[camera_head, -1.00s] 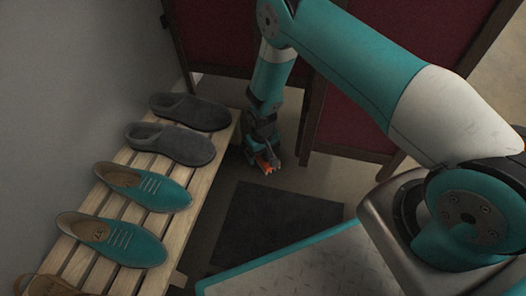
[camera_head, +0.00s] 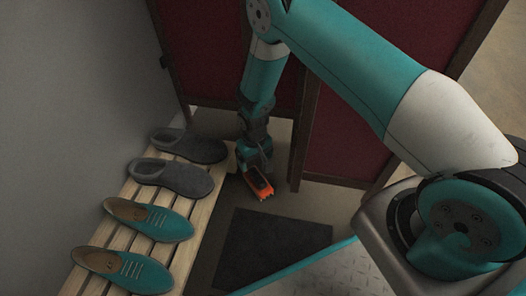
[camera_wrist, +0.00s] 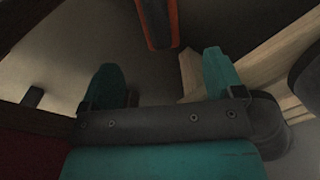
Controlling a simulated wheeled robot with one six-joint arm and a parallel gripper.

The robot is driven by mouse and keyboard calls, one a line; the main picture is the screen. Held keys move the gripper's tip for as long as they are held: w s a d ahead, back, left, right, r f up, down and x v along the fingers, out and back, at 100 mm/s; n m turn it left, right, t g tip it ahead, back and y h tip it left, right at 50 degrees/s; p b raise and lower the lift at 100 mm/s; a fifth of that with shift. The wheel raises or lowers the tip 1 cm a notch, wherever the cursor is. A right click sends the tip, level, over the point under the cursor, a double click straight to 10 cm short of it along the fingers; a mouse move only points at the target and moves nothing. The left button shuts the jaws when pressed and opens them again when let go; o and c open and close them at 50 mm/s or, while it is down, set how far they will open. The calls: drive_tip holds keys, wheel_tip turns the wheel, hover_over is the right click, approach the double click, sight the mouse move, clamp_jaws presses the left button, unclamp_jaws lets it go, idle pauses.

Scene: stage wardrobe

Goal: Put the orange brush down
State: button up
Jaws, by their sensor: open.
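My gripper (camera_head: 254,162) is just behind the brush in the head view. In the wrist view my gripper (camera_wrist: 162,72) has its two teal fingers wide apart with nothing between them. The brush is beyond the fingertips and appears clear of them.
The slatted wooden bench (camera_head: 190,226) at the left holds grey slippers (camera_head: 172,178) and teal shoes (camera_head: 150,219). A dark mat (camera_head: 272,250) lies in front of the brush. Dark red folding screen panels (camera_head: 345,130) stand close behind and to the right.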

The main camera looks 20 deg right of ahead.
drive_tip(key=s+a+r+n+y, duration=0.1)
drive_tip(key=s+a+r, duration=0.1)
drive_tip(key=r, duration=0.7)
drive_tip(key=s+a+r+y, duration=0.1)
drive_tip(key=s+r, duration=0.1)
drive_tip(key=r, duration=0.8)
drive_tip(key=s+a+r+n+y, duration=0.1)
drive_tip(key=s+a+r, duration=0.1)
drive_tip(key=r, duration=0.7)
drive_tip(key=s+r+n, duration=0.1)
drive_tip(key=s+r, duration=0.5)
drive_tip(key=s, duration=0.3)
drive_tip(key=s+r+n+y, duration=0.1)
drive_tip(key=s+r+n, duration=0.1)
drive_tip(key=s+r, duration=0.5)
drive_tip(key=s, duration=0.3)
drive_tip(key=shift+s+d, duration=0.2)
drive_tip(key=shift+d, duration=0.2)
